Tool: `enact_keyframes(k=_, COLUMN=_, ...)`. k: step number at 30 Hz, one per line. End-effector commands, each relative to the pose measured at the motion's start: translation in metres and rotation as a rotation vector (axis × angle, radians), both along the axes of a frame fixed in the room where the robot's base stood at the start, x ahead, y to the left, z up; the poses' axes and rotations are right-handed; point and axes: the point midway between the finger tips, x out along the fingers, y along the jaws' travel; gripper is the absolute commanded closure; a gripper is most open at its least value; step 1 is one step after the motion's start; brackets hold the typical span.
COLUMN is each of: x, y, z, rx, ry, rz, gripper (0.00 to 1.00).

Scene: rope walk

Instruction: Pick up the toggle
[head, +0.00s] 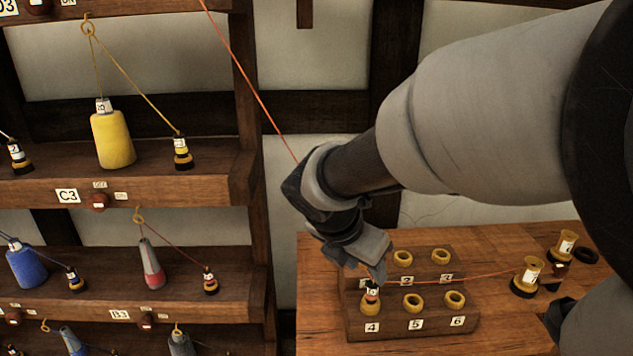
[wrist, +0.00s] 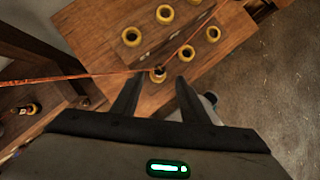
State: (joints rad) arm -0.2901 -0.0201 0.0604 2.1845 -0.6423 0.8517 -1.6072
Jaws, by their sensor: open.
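The toggle (head: 371,298) is a small dark and reddish peg with a white label. It stands in the yellow-ringed hole marked 4 at the front left of a wooden stepped block (head: 388,326). In the wrist view the toggle (wrist: 158,74) shows just ahead of my fingertips, between their lines. My gripper (head: 378,277) is above it and partly hides the block's back left; in the wrist view my gripper (wrist: 157,84) is open, with nothing between its fingers. An orange cord (head: 262,103) comes down from the upper left and meets the toggle area.
Empty yellow rings, such as ring 5 (head: 412,302), sit beside the toggle. The cord runs right to a yellow spool (head: 529,275) on the bench (head: 535,325). Left stands a dark shelf rack (head: 200,188) with cones, including a yellow one (head: 112,138).

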Motion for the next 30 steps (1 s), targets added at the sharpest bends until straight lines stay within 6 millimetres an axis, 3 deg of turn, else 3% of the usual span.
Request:
enact_keyframes(k=3, x=0.007, y=-0.008, z=-0.020, rx=0.000, ry=0.001, rz=-0.003, gripper=0.60)
enact_keyframes(k=13, x=0.014, y=-0.015, z=-0.039, rx=0.001, ry=0.001, rz=-0.002, gripper=0.60)
enact_keyframes(k=21, x=0.026, y=-0.027, z=-0.074, rx=0.001, ry=0.001, rz=-0.004, gripper=0.60)
enact_keyframes(k=29, x=0.028, y=-0.029, z=-0.075, rx=0.002, ry=-0.002, rz=-0.003, gripper=0.60)
enact_keyframes(k=30, x=0.028, y=-0.029, z=-0.075, rx=0.002, ry=-0.002, rz=-0.003, gripper=0.66)
